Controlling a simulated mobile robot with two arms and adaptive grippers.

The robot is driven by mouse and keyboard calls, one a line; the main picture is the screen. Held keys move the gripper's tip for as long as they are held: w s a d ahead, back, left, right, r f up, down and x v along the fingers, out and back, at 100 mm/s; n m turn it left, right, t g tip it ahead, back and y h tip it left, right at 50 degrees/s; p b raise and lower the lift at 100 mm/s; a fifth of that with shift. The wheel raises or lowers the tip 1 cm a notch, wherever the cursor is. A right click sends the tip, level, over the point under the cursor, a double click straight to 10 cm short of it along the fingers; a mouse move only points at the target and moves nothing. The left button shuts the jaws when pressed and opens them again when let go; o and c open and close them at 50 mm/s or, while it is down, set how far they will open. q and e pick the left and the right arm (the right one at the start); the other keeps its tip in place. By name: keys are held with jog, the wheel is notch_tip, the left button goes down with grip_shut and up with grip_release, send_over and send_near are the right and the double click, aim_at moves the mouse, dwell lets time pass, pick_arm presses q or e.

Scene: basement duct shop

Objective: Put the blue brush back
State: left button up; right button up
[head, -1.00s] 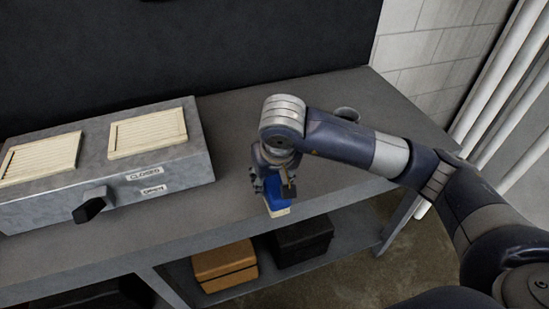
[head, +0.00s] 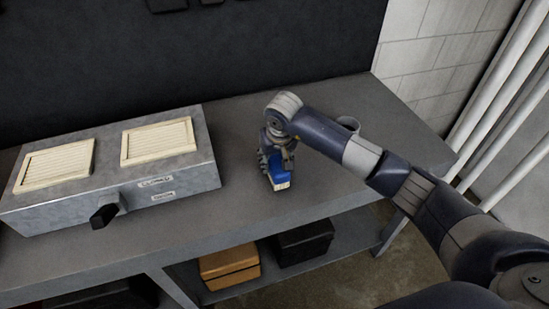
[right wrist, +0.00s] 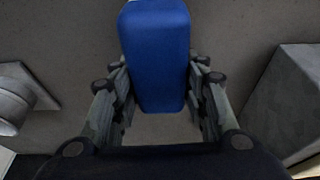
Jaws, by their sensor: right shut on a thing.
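The blue brush (head: 279,172) has a blue body and a pale lower end in the head view. My right gripper (head: 276,160) is shut on it, over the workbench to the right of the grey metal box. In the right wrist view, the brush's blue back (right wrist: 157,55) stands between the two fingers of my right gripper (right wrist: 160,95). Whether the brush touches the bench top I cannot tell. My left gripper is in neither view.
The grey box (head: 175,187) has two cream louvred panels, a black handle and labels. A small cup-like thing (head: 348,123) stands behind my right arm. A tan box (head: 229,268) and a black box (head: 303,243) sit on the shelf below the bench (head: 240,218).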

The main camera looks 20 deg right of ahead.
jog(key=shift+f, duration=0.5)
jog(key=shift+w, duration=0.1)
jog(key=shift+f, duration=0.2)
jog(key=o, duration=1.4)
jog(key=shift+r, duration=0.1)
